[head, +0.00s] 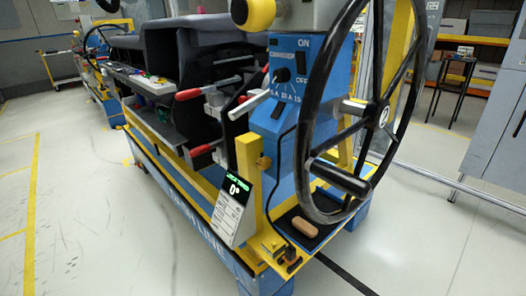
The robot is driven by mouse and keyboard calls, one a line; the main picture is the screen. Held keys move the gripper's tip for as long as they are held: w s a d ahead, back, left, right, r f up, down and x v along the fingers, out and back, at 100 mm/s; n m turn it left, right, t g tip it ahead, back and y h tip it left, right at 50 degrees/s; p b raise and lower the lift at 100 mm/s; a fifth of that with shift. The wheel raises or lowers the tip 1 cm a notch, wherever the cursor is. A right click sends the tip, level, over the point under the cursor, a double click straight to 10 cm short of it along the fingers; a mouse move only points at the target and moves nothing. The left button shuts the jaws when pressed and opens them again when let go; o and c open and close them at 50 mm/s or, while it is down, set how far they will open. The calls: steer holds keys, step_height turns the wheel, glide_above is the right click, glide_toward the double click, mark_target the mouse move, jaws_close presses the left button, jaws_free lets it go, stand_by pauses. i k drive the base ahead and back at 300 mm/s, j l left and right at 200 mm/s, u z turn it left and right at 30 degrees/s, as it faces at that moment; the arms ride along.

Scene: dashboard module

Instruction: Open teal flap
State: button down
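The dashboard module (200,50) is a dark grey panel assembly on a blue and yellow stand, left of centre in the head view. Its front has a dark recess and a strip of small coloured parts (150,82) at the left, too small to tell apart. I cannot make out a teal flap; it may be hidden or among those parts. My gripper does not show in the view.
A large black handwheel (318,125) and a blue box with a selector knob (283,75) stand close at right. Red-handled clamps (190,94) and a grey-white lever (250,105) stick out toward me. A small display (237,190) hangs below. Free floor (90,200) lies left.

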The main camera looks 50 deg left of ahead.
mark_target(162, 117)
steer(key=k+j, duration=0.2)
steer(key=j, duration=0.6)
steer(key=k+j+u, duration=0.1)
steer(key=j, duration=0.75)
steer(key=k+j+u, duration=0.1)
steer(key=k+j, duration=0.15)
steer(key=j, duration=0.55)
steer(key=k+j, duration=0.15)
steer(key=j, duration=0.7)
steer(key=k+j+u, duration=0.1)
steer(key=j, duration=0.75)
steer(key=k+j, duration=0.15)
steer(key=j, duration=0.7)
steer(key=k+j+u, duration=0.15)
steer(key=j, duration=0.7)
